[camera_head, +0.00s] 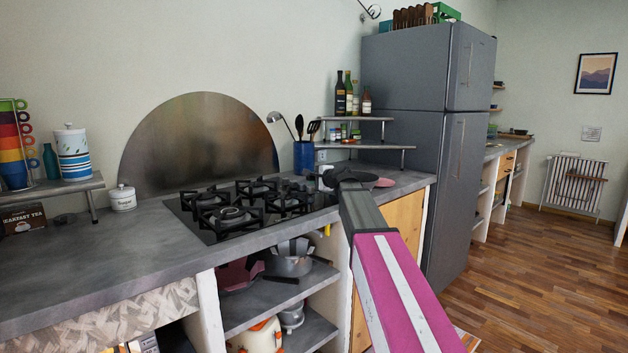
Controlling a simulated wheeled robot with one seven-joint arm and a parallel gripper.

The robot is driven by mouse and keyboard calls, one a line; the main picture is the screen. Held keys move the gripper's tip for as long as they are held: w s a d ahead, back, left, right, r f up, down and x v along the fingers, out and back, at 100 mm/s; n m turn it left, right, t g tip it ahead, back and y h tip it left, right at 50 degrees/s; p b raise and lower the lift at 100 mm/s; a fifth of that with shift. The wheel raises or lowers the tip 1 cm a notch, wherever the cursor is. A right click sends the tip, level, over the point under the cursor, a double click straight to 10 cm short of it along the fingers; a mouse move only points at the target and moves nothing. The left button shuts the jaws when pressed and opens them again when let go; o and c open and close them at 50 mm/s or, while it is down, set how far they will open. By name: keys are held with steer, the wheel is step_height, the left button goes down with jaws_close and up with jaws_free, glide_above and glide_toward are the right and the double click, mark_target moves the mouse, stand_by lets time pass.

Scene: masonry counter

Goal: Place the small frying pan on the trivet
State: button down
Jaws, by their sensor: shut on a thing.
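My gripper (328,178) is at the far end of my arm, over the counter just right of the hob, and is small and partly hidden by my own arm. It is shut on what looks like the small frying pan (354,175), a dark, flat, round shape at the arm's end. A flat pinkish round piece (384,182), which may be the trivet, shows just right of the dark shape near the counter's right end. Whether the pan touches anything below it cannot be told.
The black gas hob (240,208) is left of my gripper. A blue utensil pot (304,157) and a metal two-tier shelf (375,146) with bottles and jars stand behind. The grey fridge (425,120) rises to the right. Pots (288,265) sit on the shelves below the counter.

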steer(key=shift+f, duration=0.1)
steer(key=c, duration=1)
jaws_free()
steer(key=v, duration=1.2)
